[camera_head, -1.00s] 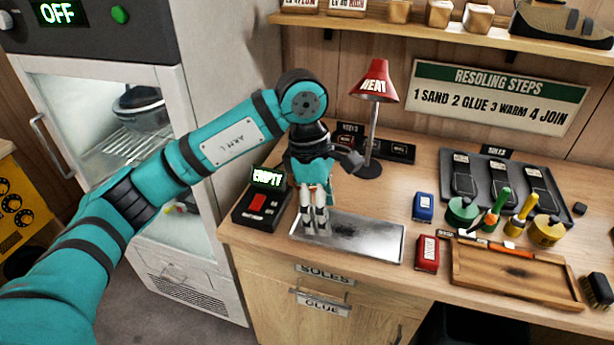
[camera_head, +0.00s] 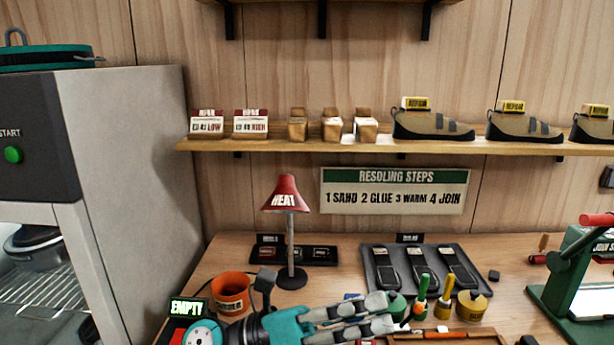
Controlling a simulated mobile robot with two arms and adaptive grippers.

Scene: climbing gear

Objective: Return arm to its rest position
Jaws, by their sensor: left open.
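My teal left gripper (camera_head: 392,313) is at the bottom middle of the head view, with its grey fingers pointing right over the workbench (camera_head: 345,256). The fingers are apart and hold nothing that I can see. The fingertips appear close to the green glue pot and the brush in the picture; I cannot tell whether they touch. Most of my left arm is below the frame. My right gripper is not in view.
A shelf (camera_head: 300,147) holds shoes.

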